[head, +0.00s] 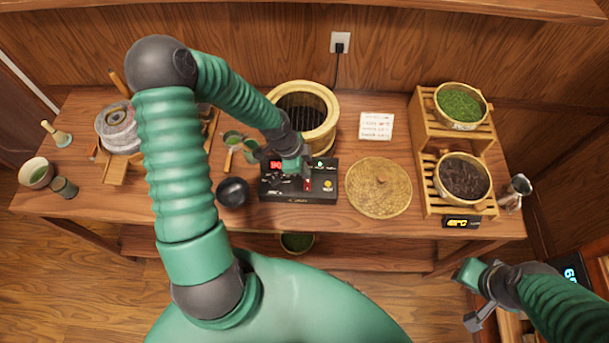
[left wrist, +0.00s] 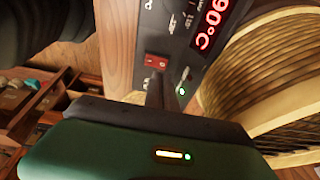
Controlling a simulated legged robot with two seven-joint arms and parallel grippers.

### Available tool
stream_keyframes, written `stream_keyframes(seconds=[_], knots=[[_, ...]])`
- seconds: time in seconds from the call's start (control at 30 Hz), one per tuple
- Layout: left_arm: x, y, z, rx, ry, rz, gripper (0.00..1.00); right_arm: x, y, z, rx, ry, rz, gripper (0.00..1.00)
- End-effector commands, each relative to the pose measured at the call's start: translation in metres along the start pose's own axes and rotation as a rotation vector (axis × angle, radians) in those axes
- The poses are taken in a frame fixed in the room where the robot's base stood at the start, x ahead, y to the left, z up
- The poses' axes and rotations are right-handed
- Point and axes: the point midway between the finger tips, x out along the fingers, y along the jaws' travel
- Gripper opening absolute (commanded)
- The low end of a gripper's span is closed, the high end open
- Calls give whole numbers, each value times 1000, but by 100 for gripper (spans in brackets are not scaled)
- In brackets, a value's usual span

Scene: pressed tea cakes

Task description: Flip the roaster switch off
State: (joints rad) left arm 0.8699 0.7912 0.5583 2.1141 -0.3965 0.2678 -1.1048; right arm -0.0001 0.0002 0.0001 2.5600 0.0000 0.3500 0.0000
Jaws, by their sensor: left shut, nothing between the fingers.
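The roaster (head: 331,103) is a pale round pot with a dark grate inside. Its black control box (head: 272,190) stands in front, with a red lit display. In the left wrist view the display (left wrist: 212,22) reads 90°C. A red rocker switch (left wrist: 156,61) is on the box, and a small green light (left wrist: 182,91) glows near it. My left gripper (head: 307,178) is shut and empty, pointing down over the right part of the box. Its fingertips are close to the switch; I cannot tell whether they touch. My right gripper (head: 472,297) is open and empty, off the table's front right.
A wooden rack (head: 424,135) with baskets stands at right. A stone mill (head: 117,128) is at left.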

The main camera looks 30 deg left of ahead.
Motion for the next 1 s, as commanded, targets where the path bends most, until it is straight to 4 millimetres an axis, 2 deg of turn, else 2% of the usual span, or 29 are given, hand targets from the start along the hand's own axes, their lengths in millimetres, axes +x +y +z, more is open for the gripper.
stream_keyframes(seconds=[0.1, 0.3, 1.0], knots=[[19, 0, 5, 1, -1, 3, 0, -4, 0, -1, 0, 0, 0, 28], [35, -2, 11, 0, 0, 0, 0, -6, 0, -1, 0, 0, 0, 28], [38, -1, 12, -1, -1, 2, 0, -6, 0, -1, 0, 0, 0, 28]])
